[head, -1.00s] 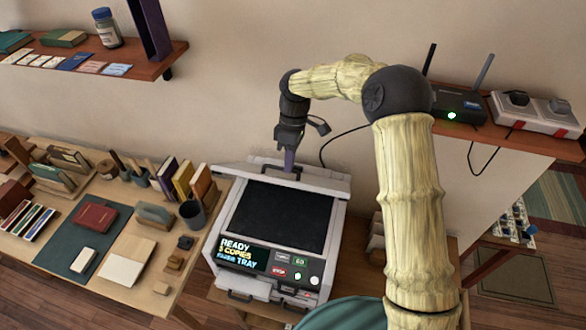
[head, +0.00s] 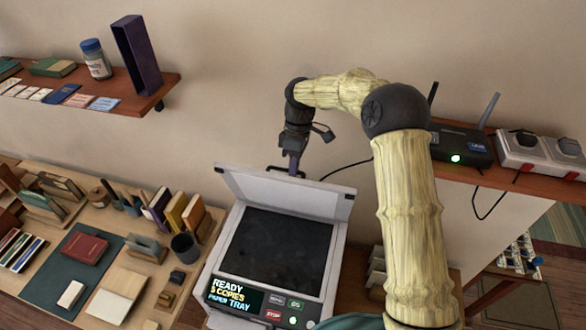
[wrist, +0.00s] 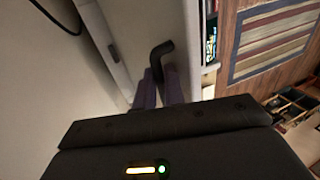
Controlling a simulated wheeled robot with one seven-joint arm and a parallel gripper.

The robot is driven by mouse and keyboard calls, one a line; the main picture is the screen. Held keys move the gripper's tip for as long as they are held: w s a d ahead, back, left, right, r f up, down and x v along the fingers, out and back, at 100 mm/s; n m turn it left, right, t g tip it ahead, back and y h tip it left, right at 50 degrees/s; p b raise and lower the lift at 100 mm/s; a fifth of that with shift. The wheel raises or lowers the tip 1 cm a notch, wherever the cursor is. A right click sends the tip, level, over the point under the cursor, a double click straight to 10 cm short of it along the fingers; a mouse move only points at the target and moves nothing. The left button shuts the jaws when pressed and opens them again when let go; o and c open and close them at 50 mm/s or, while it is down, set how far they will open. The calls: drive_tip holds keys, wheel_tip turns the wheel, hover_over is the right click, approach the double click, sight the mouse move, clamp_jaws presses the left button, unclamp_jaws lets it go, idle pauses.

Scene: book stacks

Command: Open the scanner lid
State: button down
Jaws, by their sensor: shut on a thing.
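The scanner (head: 280,255) stands below my arm, its dark glass bed (head: 282,246) uncovered. Its pale lid (head: 285,193) is raised at the back of the machine, tilted up, with its underside facing the head camera. My gripper (head: 294,168) is behind the lid's upper edge, shut on the dark lid handle (head: 280,170). In the wrist view the purple fingers (wrist: 160,90) close around the black bent handle (wrist: 160,52) on the pale lid (wrist: 150,22). Part of the fingertips is hidden behind the lid in the head view.
A wall shelf (head: 150,88) with a purple upright holder is at upper left. A shelf with a router (head: 460,143) and a red-white device is at right. A desk (head: 150,255) with books and a pencil cup (head: 185,247) lies left of the scanner. The wall is close behind.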

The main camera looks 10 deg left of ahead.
drive_tip(key=shift+w+d+f, duration=0.1)
drive_tip(key=shift+d+f, duration=0.25)
drive_tip(key=shift+f, duration=0.3)
drive_tip(key=c, duration=1.8)
unclamp_jaws()
drive_tip(key=o, duration=0.3)
drive_tip(key=shift+w+f, duration=0.2)
drive_tip(key=shift+w, duration=0.15)
drive_tip(key=shift+s+a+r, duration=0.1)
drive_tip(key=shift+s, duration=0.1)
drive_tip(key=b+v, duration=0.2)
drive_tip(key=v, duration=0.6)
drive_tip(key=shift+a+b, duration=0.25)
drive_tip(key=shift+b, duration=0.1)
